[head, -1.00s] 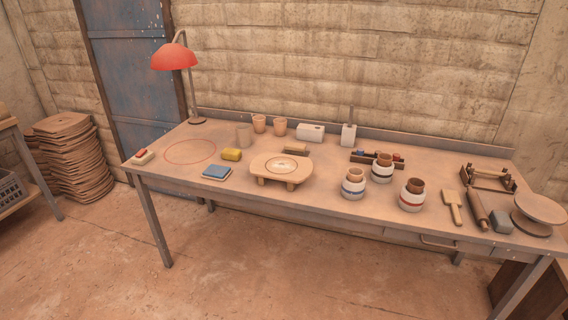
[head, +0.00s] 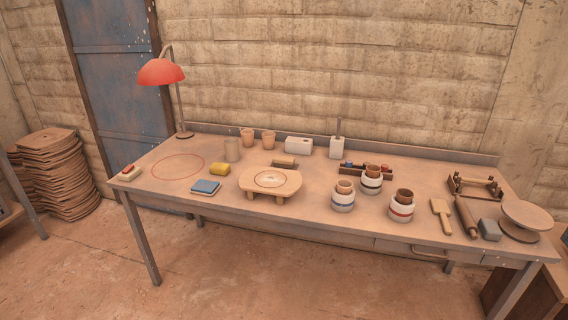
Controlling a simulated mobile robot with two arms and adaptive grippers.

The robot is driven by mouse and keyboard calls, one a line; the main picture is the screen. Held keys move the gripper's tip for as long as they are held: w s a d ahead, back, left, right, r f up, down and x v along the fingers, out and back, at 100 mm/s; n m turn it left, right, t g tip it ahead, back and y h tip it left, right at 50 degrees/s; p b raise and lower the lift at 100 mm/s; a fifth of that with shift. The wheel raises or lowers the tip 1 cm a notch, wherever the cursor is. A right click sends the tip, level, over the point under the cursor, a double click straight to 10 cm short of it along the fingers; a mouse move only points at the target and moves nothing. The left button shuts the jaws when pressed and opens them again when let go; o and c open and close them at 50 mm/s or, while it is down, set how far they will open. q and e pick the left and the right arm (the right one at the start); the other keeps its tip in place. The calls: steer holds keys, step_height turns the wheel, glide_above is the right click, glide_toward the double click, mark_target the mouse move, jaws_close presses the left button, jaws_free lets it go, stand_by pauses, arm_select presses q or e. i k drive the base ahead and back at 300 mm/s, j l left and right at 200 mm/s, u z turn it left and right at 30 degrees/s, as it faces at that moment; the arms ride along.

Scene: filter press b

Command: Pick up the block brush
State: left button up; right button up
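A small tan block with a darker underside (head: 284,162) lies on the table just behind the round wooden stand; it looks like the block brush, though its bristles are too small to make out. A flat wooden tool with a handle (head: 442,215) lies at the right part of the table; I cannot tell whether it is a brush or a paddle. Neither of my grippers shows in the head view.
On the table (head: 330,225), the round wooden stand (head: 268,181) is in front of the small block. A white box (head: 299,147) stands behind it. Banded jars (head: 343,200) are to the right. A red lamp (head: 160,73) stands at the back left.

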mark_target(285, 162)
steer(key=i+j+z, duration=0.15)
steer(key=i+z, duration=0.15)
steer(key=i, duration=0.25)
steer(key=i+j+z, duration=0.25)
steer(key=i, duration=0.25)
